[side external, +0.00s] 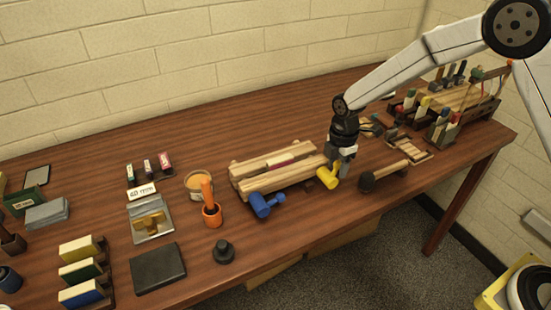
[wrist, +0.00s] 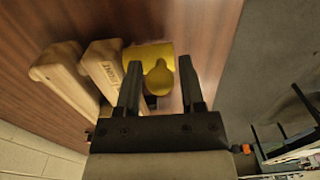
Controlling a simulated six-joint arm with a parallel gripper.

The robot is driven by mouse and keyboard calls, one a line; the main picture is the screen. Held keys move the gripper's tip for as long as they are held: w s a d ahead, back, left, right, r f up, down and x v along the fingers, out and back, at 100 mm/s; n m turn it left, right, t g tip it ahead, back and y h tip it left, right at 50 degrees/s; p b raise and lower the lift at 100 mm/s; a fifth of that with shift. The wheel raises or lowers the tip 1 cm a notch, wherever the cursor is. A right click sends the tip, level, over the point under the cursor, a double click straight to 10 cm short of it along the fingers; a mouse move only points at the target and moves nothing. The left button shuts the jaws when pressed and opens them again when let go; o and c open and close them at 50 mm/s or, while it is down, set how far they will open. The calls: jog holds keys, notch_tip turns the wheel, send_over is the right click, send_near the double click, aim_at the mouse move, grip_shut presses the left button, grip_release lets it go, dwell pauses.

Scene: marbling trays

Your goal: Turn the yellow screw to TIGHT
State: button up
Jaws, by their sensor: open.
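The yellow screw (side external: 329,178) sticks out from the front right end of a wooden clamp (side external: 262,179) made of two long pale bars. In the wrist view the yellow screw (wrist: 158,76) lies between the two fingers, near the tips. My gripper (side external: 341,168) points down over it, and the wrist view shows the fingers (wrist: 159,64) open on either side, with visible space around the narrow part. One bar (wrist: 101,60) carries small dark lettering that I cannot read surely. No TIGHT mark is clearly legible.
A blue screw (side external: 265,205) sits at the clamp's front left end. A mallet (side external: 384,176) lies close to the right of my gripper. The table's front edge is near.

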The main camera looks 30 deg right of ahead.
grip_shut()
jog(key=shift+d+f, duration=0.25)
jog(key=shift+d, duration=0.3)
jog(key=shift+d+f, duration=0.2)
jog(key=shift+d, duration=0.15)
jog(key=shift+f, duration=0.1)
